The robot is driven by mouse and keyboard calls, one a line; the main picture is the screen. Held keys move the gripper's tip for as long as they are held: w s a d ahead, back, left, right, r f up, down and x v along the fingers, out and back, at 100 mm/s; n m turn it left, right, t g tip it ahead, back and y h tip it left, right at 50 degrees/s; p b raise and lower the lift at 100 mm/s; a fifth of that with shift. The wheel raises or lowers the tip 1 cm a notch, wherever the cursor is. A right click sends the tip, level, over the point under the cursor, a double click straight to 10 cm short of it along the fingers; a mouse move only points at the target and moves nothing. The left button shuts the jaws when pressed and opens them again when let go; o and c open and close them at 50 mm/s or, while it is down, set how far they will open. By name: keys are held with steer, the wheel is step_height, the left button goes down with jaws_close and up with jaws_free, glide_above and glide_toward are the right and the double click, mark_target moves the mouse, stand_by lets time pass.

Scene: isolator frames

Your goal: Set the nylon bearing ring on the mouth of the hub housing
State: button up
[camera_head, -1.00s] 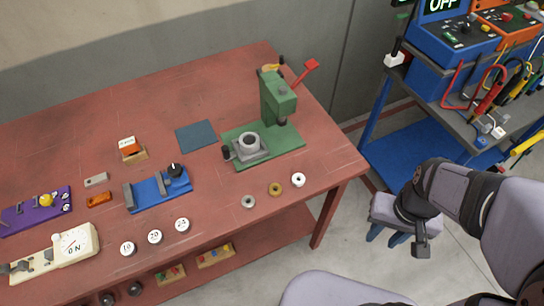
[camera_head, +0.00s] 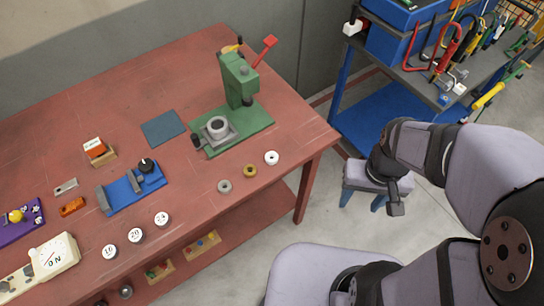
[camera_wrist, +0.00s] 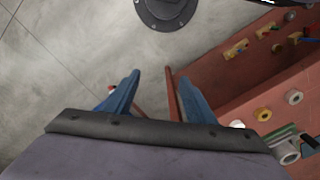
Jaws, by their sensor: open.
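The nylon bearing ring is the white ring (camera_head: 271,157) lying flat near the table's right front corner. The hub housing (camera_head: 217,127) is grey with a round open mouth facing up. It sits on the green press base, and shows at the lower right of the wrist view (camera_wrist: 287,152). My gripper (camera_head: 363,203) is open and empty, off the table's right edge above the floor. Its blue fingers (camera_wrist: 159,78) are spread apart, with nothing between them.
A brass ring (camera_head: 250,170) and a grey ring (camera_head: 224,186) lie left of the white one. The green press (camera_head: 240,80) with a red lever stands behind the housing. A blue fixture (camera_head: 130,190) and numbered white discs are farther left. A blue cart (camera_head: 370,110) stands right.

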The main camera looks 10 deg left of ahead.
steer(key=w+a+f+n+g+h+p, duration=0.1)
steer(key=w+a+f+n+g+p, duration=0.15)
steer(key=a+n, duration=0.7)
steer(key=w+a+r+m+t, duration=0.1)
steer(key=w+a+m, duration=0.2)
steer(key=a, duration=0.1)
steer(key=w+a+r+m, duration=0.1)
steer(key=w+a+m, duration=0.3)
steer(key=w+a+r+m+t+y, duration=0.1)
steer(key=w+a+m, duration=0.2)
steer(key=a+m, duration=0.1)
steer(key=shift+w+a+r+t, duration=0.3)
steer(key=shift+a+t, duration=0.05)
steer(key=shift+a, duration=0.15)
steer(key=shift+w+a+r+m, duration=0.1)
steer(key=shift+w+r+m, duration=0.1)
steer(key=shift+m, duration=0.75)
steer(key=m, duration=0.4)
steer(key=shift+s+d+m+p, duration=0.2)
steer(key=shift+s+m+p, duration=0.1)
steer(key=shift+m, duration=0.1)
steer(key=shift+f, duration=0.1)
